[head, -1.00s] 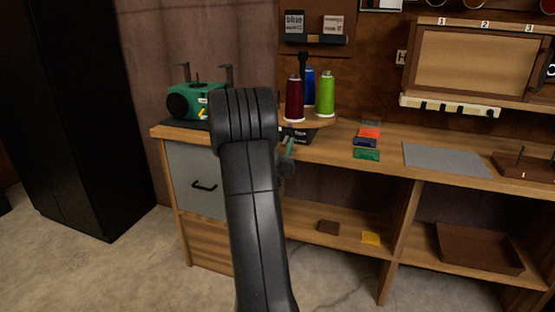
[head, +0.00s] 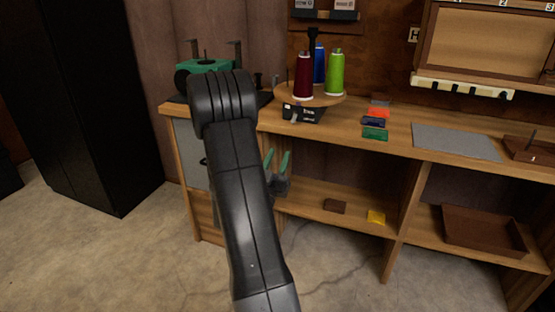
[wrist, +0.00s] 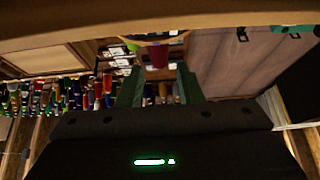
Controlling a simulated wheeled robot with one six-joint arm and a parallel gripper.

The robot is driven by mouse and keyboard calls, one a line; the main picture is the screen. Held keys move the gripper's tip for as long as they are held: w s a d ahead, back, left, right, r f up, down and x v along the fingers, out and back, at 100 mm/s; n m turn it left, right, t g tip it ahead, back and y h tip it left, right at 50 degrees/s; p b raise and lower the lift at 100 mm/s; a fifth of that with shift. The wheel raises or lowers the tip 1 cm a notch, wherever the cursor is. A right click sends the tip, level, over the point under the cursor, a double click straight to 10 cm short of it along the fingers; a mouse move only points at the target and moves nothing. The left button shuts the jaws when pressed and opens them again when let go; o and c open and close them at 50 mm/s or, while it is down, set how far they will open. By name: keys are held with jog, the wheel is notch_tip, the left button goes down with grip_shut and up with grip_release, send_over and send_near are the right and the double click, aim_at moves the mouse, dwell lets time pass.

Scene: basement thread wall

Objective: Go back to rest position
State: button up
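My gripper (head: 278,162) shows in the head view just right of my dark arm, in front of the workbench and below the bench top edge. Its two green fingers point up and stand apart with nothing between them. In the wrist view my gripper (wrist: 158,88) also shows its green fingers spread and empty. My forearm covers part of the grey drawer front and the bench's left end.
The workbench (head: 330,123) holds a round stand with maroon (head: 303,76), blue and green (head: 335,73) thread spools. Small coloured pieces and a grey mat (head: 455,141) lie to the right. A brown tray (head: 483,231) sits on the lower shelf. A black cabinet (head: 70,100) stands left; floor in front is open.

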jog(key=shift+w+r, duration=0.1)
jog(key=shift+w, duration=0.05)
jog(key=x, duration=1.3)
jog(key=shift+w+d+r+b, duration=0.15)
jog(key=shift+w+b, duration=0.15)
jog(key=shift+b, duration=0.05)
jog(key=shift+s, duration=0.1)
jog(key=v, duration=1.4)
jog(key=x, duration=1.4)
jog(key=shift+r+p, duration=0.3)
jog(key=shift+p, duration=0.25)
jog(key=shift+r+g+p, duration=0.1)
jog(key=shift+g+p, duration=0.3)
jog(key=shift+p, duration=0.5)
jog(key=g+p, duration=0.1)
jog(key=p, duration=0.5)
jog(key=shift+r+y, duration=0.3)
jog(key=shift+y, duration=0.1)
